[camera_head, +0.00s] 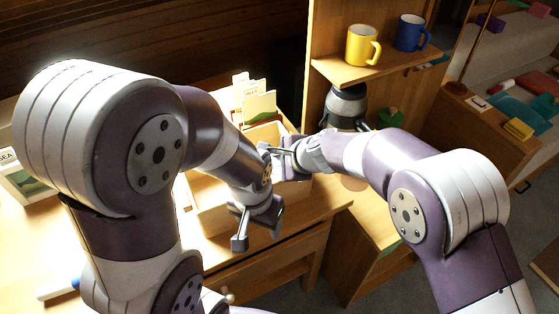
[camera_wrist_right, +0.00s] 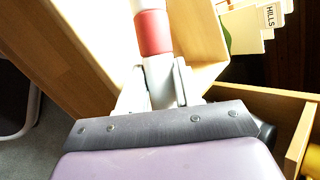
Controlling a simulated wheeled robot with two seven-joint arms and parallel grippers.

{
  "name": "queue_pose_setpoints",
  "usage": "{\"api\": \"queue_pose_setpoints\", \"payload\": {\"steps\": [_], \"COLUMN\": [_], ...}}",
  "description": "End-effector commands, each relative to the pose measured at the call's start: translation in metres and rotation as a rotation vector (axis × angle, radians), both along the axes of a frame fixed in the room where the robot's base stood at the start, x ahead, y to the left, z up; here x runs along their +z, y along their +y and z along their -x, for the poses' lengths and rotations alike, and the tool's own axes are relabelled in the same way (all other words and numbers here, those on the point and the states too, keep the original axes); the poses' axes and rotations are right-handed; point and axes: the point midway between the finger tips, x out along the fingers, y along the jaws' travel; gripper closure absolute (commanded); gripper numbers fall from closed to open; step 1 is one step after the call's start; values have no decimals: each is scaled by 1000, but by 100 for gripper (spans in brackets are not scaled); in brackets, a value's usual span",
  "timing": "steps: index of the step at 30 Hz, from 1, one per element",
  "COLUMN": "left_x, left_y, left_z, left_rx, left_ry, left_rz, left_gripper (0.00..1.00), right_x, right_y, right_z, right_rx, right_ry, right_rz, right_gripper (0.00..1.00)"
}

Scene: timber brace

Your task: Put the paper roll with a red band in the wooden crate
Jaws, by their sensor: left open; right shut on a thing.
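The paper roll with a red band (camera_wrist_right: 153,35) is between the fingers of my right gripper (camera_wrist_right: 161,85) in the right wrist view. The roll is white and its red band is just beyond the fingertips. In the head view my right gripper (camera_head: 278,158) is over the table beside a pale wooden box, likely the wooden crate (camera_head: 205,195); the roll is not clearly visible there. A wooden wall shows beside the roll in the right wrist view; I cannot tell whether they touch. My left gripper (camera_head: 258,228) is open and empty near the table's front edge, in front of the box.
A shelf (camera_head: 375,65) holds a yellow mug (camera_head: 362,45) and a blue mug (camera_head: 411,33). A picture or book (camera_head: 25,178) is at the left. My arms cover much of the table.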

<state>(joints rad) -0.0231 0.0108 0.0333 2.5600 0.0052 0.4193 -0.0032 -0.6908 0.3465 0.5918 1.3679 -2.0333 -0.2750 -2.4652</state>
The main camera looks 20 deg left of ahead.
Motion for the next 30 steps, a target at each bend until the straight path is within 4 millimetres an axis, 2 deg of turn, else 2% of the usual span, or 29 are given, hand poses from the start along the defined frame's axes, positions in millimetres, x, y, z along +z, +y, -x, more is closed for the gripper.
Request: {"api": "queue_pose_setpoints", "payload": {"steps": [4, 5, 6, 7, 17, 21, 23, 30], "left_x": [-2, -2, -2, -2, 1, 19, 12, 17], "left_y": [0, 0, 0, 0, 0, 0, 0, 0], "left_z": [0, 0, 0, 0, 0, 0, 0, 0], "left_rx": [0, 0, 0, 0, 0, 0, 0, 0], "left_ry": [0, 0, 0, 0, 0, 0, -1, 0], "left_rz": [0, 0, 0, 0, 0, 0, 0, 0], "left_gripper": [36, 36, 36, 36, 36, 36, 36, 36], "right_x": [-1, -1, -1, -1, 0, 18, 21, 67], "right_y": [0, 0, 0, 0, 0, -1, -8, -44], "right_z": [0, 0, 0, 0, 1, 1, 5, 25], "right_rx": [0, 0, 0, 0, 1, -1, 0, -1], "right_ry": [-1, 0, 0, 0, 4, 3, 0, -1], "right_rz": [-1, 0, 0, 0, 2, 1, 0, -1], "right_gripper": [96, 60, 47, 41, 41, 41, 41, 41]}}
